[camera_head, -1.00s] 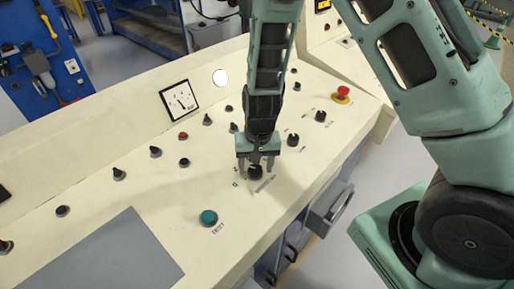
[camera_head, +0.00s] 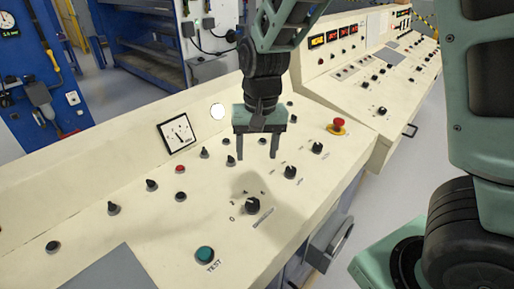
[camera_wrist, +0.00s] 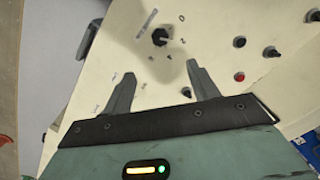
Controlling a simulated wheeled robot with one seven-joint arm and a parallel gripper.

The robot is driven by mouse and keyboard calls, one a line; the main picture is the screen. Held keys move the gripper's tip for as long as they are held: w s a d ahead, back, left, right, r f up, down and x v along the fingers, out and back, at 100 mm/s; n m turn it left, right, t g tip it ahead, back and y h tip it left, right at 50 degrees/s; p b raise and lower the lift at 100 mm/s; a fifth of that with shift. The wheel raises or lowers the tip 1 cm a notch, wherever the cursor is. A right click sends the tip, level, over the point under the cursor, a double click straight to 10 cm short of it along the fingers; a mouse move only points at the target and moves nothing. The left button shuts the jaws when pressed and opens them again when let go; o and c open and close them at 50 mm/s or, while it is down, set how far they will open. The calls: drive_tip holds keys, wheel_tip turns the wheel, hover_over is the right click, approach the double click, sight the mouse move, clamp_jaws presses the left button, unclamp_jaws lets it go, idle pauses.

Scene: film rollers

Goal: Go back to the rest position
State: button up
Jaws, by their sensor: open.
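My gripper (camera_head: 257,150) hangs above the cream control panel (camera_head: 110,245) in the head view, fingers pointing down. Its two fingers are apart with nothing between them. A black rotary knob (camera_head: 252,205) sits on the panel below and in front of the gripper, clear of the fingers. The wrist view shows the open fingers (camera_wrist: 162,88) and a black knob (camera_wrist: 160,37) beyond their tips, not touched.
A green TEST button (camera_head: 205,255), a red emergency button (camera_head: 338,126), a dial gauge (camera_head: 177,133) and several black knobs are on the panel. A second console (camera_head: 375,85) stands behind at right. Blue shelving (camera_head: 140,45) is at the back.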

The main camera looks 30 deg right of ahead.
idle(0.4)
drive_tip(key=s+a+r+n, duration=0.1)
drive_tip(key=s+a+n, duration=0.2)
drive_tip(key=s, duration=0.7)
drive_tip(key=s+a+r+n, duration=0.2)
drive_tip(key=s+a+n, duration=0.2)
drive_tip(key=s+n, duration=0.4)
drive_tip(key=s, duration=0.2)
drive_tip(key=shift+s+a, duration=0.3)
drive_tip(key=shift+s, duration=0.05)
drive_tip(key=shift+r, duration=0.1)
